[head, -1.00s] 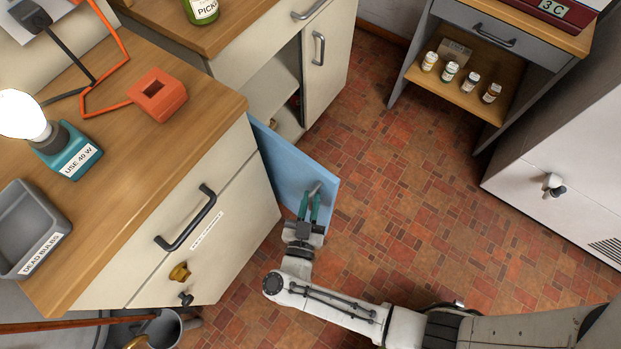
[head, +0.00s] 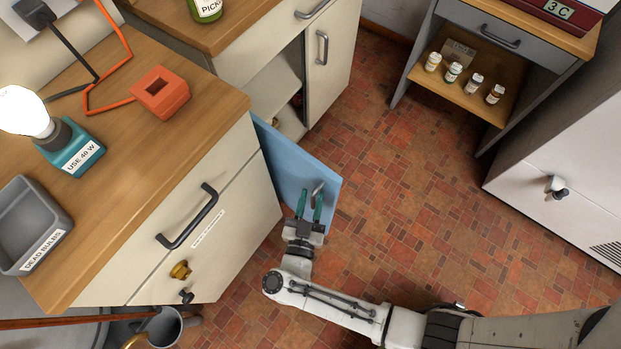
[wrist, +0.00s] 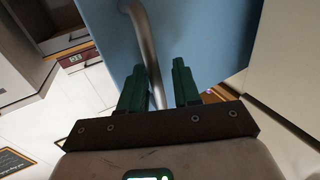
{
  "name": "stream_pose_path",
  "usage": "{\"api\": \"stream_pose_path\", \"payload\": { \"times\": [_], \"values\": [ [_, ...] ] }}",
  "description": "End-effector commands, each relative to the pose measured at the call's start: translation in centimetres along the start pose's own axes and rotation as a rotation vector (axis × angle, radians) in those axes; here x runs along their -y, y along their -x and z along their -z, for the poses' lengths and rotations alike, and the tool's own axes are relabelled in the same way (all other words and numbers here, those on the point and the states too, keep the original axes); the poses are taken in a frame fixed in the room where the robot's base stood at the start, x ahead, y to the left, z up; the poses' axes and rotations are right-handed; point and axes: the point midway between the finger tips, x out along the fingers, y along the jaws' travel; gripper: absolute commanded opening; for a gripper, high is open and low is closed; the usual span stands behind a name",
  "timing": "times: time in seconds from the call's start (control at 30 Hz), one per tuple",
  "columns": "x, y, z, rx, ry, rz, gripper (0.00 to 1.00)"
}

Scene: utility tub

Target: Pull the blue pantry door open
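The blue pantry door (head: 288,165) stands ajar in the head view, swung out from the cream cabinet. Its metal bar handle (head: 318,188) is near the free edge. My gripper (head: 310,200) is at this handle, with its two green fingers apart. In the wrist view the blue door (wrist: 210,35) fills the top, and the handle (wrist: 147,45) runs down between the fingers (wrist: 160,80), closer to the left one. A gap shows beside the right finger. Whether the left finger touches the handle I cannot tell.
A wooden counter (head: 150,190) over cream drawers with a black handle (head: 187,216) stands left of the door. An open cabinet (head: 275,95) is behind it. The tiled floor (head: 420,200) to the right is clear, up to a white cabinet (head: 570,150).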

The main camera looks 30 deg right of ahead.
Motion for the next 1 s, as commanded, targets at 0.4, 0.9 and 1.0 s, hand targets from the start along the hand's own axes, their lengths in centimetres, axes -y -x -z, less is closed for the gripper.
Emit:
{"api": "stream_pose_path", "payload": {
  "times": [0.4,0.9,1.0],
  "values": [
    [0.1,6.8,-0.2,0.001,-0.001,0.005,0.32],
    [0.1,10.6,0.0,-0.001,-0.001,0.001,0.32],
    [0.1,10.6,0.0,-0.001,-0.001,0.001,0.32]
  ]
}}
